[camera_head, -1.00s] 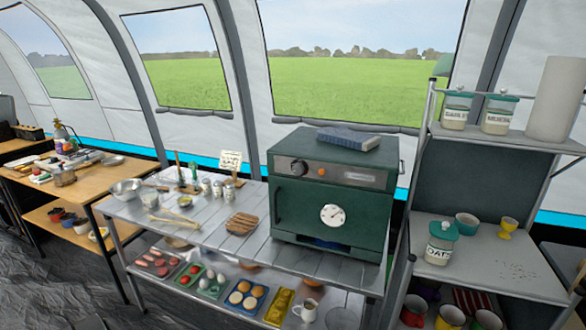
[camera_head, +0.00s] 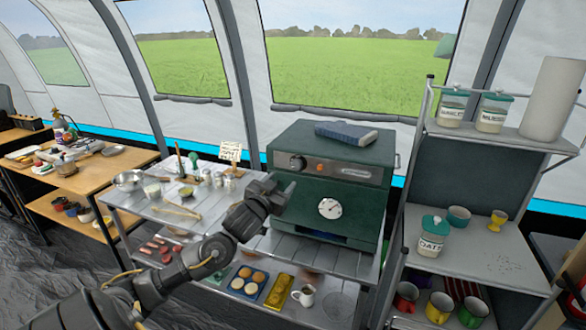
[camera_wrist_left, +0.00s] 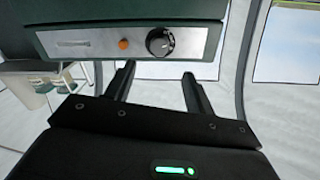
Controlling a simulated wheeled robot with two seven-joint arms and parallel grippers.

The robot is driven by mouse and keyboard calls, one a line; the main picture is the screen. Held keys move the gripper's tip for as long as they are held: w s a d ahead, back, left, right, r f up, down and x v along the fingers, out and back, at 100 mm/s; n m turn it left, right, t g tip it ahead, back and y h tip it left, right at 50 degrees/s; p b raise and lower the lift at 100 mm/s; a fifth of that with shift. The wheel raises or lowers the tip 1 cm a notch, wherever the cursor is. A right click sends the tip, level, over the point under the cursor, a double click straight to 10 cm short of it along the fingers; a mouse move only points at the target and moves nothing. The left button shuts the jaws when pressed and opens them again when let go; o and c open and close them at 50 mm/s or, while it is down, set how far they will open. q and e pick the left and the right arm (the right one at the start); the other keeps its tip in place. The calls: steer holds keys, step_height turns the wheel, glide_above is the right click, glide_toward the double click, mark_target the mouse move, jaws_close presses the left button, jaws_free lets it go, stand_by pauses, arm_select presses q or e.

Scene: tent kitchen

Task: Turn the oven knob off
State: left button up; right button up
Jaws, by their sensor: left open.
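The green oven (camera_head: 345,205) stands on the metal table. Its black knob (camera_head: 298,163) is at the left of the silver front panel, beside an orange light (camera_head: 319,168). In the left wrist view, which looks upside down, the knob (camera_wrist_left: 160,42) shows a dial with markings, too small to read. My left gripper (camera_head: 284,190) is in front of the oven's left side, a little below the knob. In the wrist view its fingers (camera_wrist_left: 158,72) are spread, empty and apart from the knob, which lies between their lines. My right gripper is not in view.
A blue book (camera_head: 346,133) lies on the oven. A white dial gauge (camera_head: 330,208) is on the oven door. Bowls, shakers and a small sign (camera_head: 231,151) stand left on the table (camera_head: 310,251). A shelf unit (camera_head: 495,255) with jars and cups stands right.

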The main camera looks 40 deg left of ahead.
mark_target(295, 166)
arm_select(q)
steer(key=p+x, duration=0.2)
steer(key=x, duration=0.6)
steer(key=shift+w+a, duration=0.1)
steer(key=shift+w, duration=0.25)
steer(key=shift+w+a+f+p, duration=0.15)
steer(key=shift+w+p, duration=0.2)
steer(key=shift+w, duration=0.2)
steer(key=c, duration=1)
